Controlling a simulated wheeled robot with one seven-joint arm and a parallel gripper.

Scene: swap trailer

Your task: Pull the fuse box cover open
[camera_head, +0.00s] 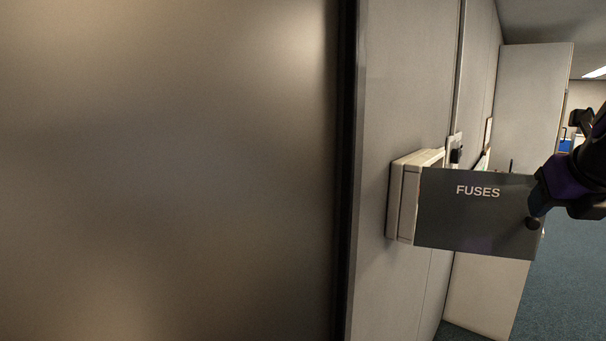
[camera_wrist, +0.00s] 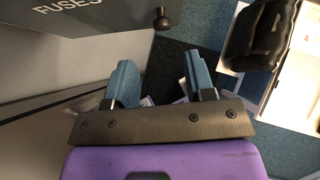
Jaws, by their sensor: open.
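The fuse box (camera_head: 403,198) is a pale box fixed to the grey wall. Its dark cover (camera_head: 465,222), lettered FUSES, stands swung out from the box, with a round black knob (camera_head: 532,223) near its free edge. The cover (camera_wrist: 125,14) and knob (camera_wrist: 162,19) also show at the top of the wrist view. My gripper (camera_wrist: 160,80) is open, with two blue fingers and nothing between them. The knob lies beyond the fingertips, apart from them. In the head view my purple wrist is at the cover's right edge; the fingers are hidden there.
A large dark panel (camera_head: 170,170) fills the left of the head view. A small fitting (camera_head: 455,152) sits on the wall behind the box. A grey partition (camera_head: 530,110) stands farther back. Blue carpet (camera_head: 575,270) lies open at the right.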

